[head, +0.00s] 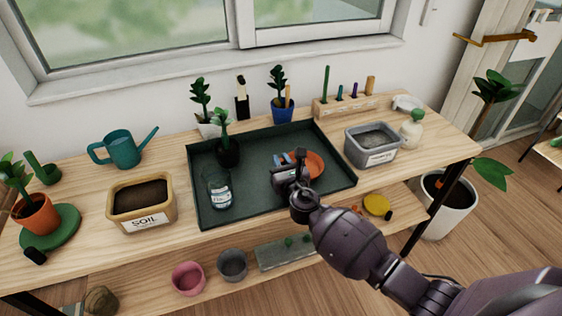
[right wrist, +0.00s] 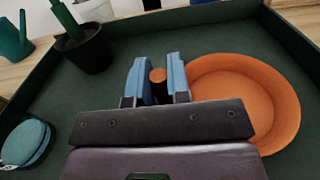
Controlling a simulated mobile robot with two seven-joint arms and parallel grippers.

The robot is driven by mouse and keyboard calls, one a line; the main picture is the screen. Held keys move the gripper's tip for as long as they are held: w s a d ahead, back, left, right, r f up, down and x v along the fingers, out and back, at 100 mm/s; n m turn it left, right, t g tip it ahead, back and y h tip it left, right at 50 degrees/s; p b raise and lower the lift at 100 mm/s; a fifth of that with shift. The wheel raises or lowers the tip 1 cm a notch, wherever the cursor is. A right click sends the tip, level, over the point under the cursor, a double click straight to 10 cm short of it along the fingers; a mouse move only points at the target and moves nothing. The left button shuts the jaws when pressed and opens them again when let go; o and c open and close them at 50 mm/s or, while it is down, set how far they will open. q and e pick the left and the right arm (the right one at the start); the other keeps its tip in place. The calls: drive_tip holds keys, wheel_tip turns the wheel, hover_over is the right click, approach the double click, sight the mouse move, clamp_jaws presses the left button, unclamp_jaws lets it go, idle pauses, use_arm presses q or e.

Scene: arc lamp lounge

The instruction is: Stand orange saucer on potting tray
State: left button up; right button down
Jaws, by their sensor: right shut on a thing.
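The orange saucer (head: 314,165) is inside the dark green potting tray (head: 262,142), right of its middle. My right gripper (head: 287,162) is over the tray, left of the saucer's dish. In the right wrist view its blue fingers (right wrist: 157,80) are closed on a small orange-topped grip (right wrist: 158,75) beside the saucer's rim, which appears to be part of the saucer. My left gripper is not in view.
A soil box (head: 141,203) stands left of the tray, a grey bin (head: 372,147) right. A lower shelf holds pots and a yellow saucer (head: 377,205).

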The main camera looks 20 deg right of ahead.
drive_tip(key=c, duration=1.1)
unclamp_jaws()
drive_tip(key=shift+r, duration=0.1)
drive_tip(key=shift+s+r, duration=0.1)
drive_tip(key=s, duration=0.6)
drive_tip(key=s+p, duration=0.1)
drive_tip(key=s, duration=0.5)
drive_tip(key=shift+d+p, duration=0.2)
drive_tip(key=shift+p, duration=0.1)
drive_tip(key=shift+s+d+f+m+g+h, duration=0.15)
drive_tip(key=shift+s+d+f+m+g, duration=1.45)
drive_tip(key=shift+s+m, duration=3.4)
drive_tip(key=shift+s+d+f+m+g+h, duration=0.1)
drive_tip(key=shift+s+d+f+m+g, duration=0.75)
drive_tip(key=shift+s+f+m, duration=3.9)
drive_tip(key=shift+s+d+r+m+g+h, duration=0.3)
drive_tip(key=shift+s+d+m+g, duration=1.15)
drive_tip(key=shift+m, duration=6.5)
